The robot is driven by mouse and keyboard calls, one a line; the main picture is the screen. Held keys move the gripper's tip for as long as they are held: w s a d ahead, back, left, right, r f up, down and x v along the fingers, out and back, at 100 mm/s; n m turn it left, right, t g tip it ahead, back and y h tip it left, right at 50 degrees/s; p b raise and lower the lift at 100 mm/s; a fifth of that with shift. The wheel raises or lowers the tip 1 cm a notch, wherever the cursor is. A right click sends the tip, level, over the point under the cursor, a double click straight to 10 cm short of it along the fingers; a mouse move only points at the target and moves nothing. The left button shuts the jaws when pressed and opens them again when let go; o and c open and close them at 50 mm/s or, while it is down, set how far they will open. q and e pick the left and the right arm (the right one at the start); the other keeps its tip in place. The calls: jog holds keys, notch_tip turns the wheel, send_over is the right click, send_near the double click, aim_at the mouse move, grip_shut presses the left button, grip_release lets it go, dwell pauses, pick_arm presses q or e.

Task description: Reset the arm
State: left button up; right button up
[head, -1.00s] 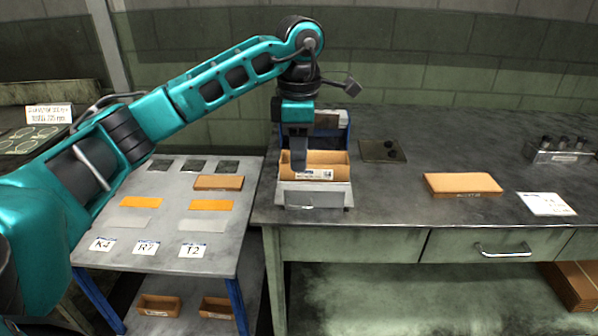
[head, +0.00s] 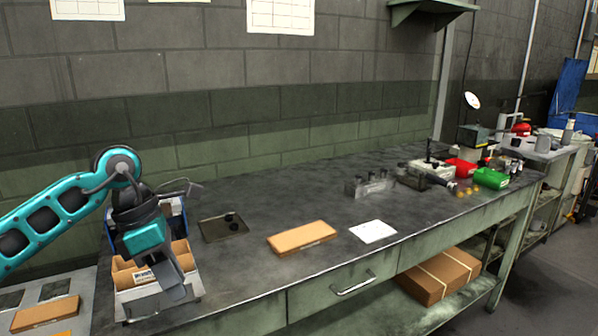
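My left arm, teal and black, comes in from the left in the head view. Its gripper (head: 172,278) hangs over the open cardboard box (head: 126,272) at the left end of the bench. The dark grey fingers point down and to the right, across the box's front. They overlap in this view, so I cannot tell whether they are open or whether they touch the box. I see nothing held in them. My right gripper is not in view.
The box sits on a grey stand (head: 140,305) on the dark bench (head: 290,200). To its right lie a dark tray (head: 222,228), a flat cardboard box (head: 301,238) and a white sheet (head: 373,231). The bench middle is mostly clear.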

pick_arm(q)
jog(key=s+d+n+t+h, duration=0.1)
jog(key=s+d+n+h, duration=0.15)
jog(key=d+h, duration=0.35)
jog(key=s+d+n+t+h+p, duration=0.1)
jog(key=d+n+h, duration=0.35)
jog(key=d, duration=0.25)
jog(key=s+d+n+t+h, duration=0.1)
jog(key=s+d+n+h, duration=0.15)
jog(key=d+h, duration=0.35)
jog(key=w+a+f+n+t+y+p, duration=0.1)
jog(key=a+f+n+t+y, duration=0.45)
jog(key=n, duration=0.75)
jog(key=w+a+f+n+t+y, duration=0.1)
jog(key=a+f+n+t+y, duration=0.35)
jog(key=n+t, duration=0.65)
jog(key=s+a+f+n+g+y, duration=0.4)
jog(key=s+f+n+g+y, duration=0.4)
jog(key=s+f+n, duration=0.4)
notch_tip(320, 180, down, 4)
jog(key=shift+s+a+f, duration=0.1)
jog(key=shift+s+a, duration=0.1)
jog(key=shift+s, duration=0.3)
